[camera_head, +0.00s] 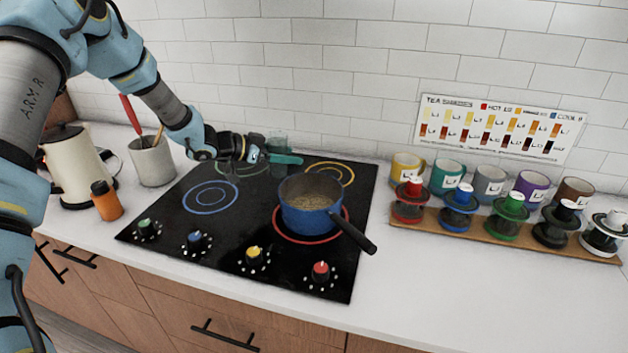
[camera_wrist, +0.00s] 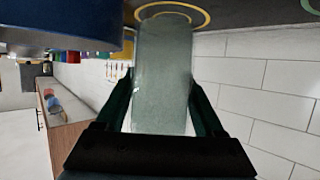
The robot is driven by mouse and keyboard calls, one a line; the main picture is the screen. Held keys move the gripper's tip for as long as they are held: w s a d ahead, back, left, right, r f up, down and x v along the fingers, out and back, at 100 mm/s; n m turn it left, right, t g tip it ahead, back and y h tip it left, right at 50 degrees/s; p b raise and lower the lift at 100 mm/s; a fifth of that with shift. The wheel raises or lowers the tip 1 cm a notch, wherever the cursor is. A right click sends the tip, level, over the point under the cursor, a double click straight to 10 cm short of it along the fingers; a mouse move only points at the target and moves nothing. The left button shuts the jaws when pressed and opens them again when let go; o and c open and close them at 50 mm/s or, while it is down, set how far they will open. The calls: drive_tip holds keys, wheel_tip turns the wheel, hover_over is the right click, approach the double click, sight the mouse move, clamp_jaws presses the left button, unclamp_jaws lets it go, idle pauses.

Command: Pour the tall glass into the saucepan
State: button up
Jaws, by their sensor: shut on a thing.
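The blue saucepan (camera_head: 306,221) stands on the red-ringed burner, with a grainy tan content inside and its black handle pointing to the lower right. It also shows at the upper left of the wrist view (camera_wrist: 60,22). My gripper (camera_head: 284,158) is behind the saucepan and slightly to its left, above the hob. It is shut on the tall glass (camera_wrist: 162,80), a pale green translucent glass between its two fingers. In the head view the glass (camera_head: 278,143) is partly hidden by the gripper and looks roughly upright. I cannot tell what it holds.
The black hob (camera_head: 170,222) has colored rings and several front knobs. A kettle (camera_head: 75,165), an orange bottle (camera_head: 106,201) and a utensil crock (camera_head: 152,162) stand left. Mugs and lidded jars on a wooden board (camera_head: 470,228) stand right. The front right counter is clear.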

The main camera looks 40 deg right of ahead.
sight(286, 149)
drive_tip(key=shift+r, duration=0.1)
idle(0.3)
drive_tip(key=shift+s+r+m+t+y, duration=0.15)
drive_tip(key=shift+s+m+t+y, duration=0.25)
drive_tip(key=shift+m, duration=0.4)
drive_tip(key=shift+s+r+m+t, duration=0.35)
drive_tip(key=shift+r+m+t, duration=0.25)
drive_tip(key=shift+r, duration=0.05)
drive_tip(key=shift+s+r+m+t, duration=0.25)
drive_tip(key=shift+s+m+t, duration=0.05)
drive_tip(key=shift+m+t, duration=0.1)
drive_tip(key=shift+s+r, duration=0.1)
drive_tip(key=shift+s+r+m+t, duration=0.3)
drive_tip(key=shift+s+m+t, duration=0.05)
drive_tip(key=shift+m+t, duration=0.15)
drive_tip(key=shift+s+f+m+t+b, duration=0.1)
drive_tip(key=shift+f+m+t+b, duration=0.2)
drive_tip(key=shift+m+t+b, duration=0.3)
drive_tip(key=shift+w+f+m+t+b, duration=0.15)
drive_tip(key=shift+f+m+t+b, duration=0.25)
drive_tip(key=shift+b, duration=0.85)
drive_tip(key=shift+w+f+m+t+b, duration=0.15)
drive_tip(key=shift+m+t+b, duration=0.45)
drive_tip(key=shift+b, duration=0.6)
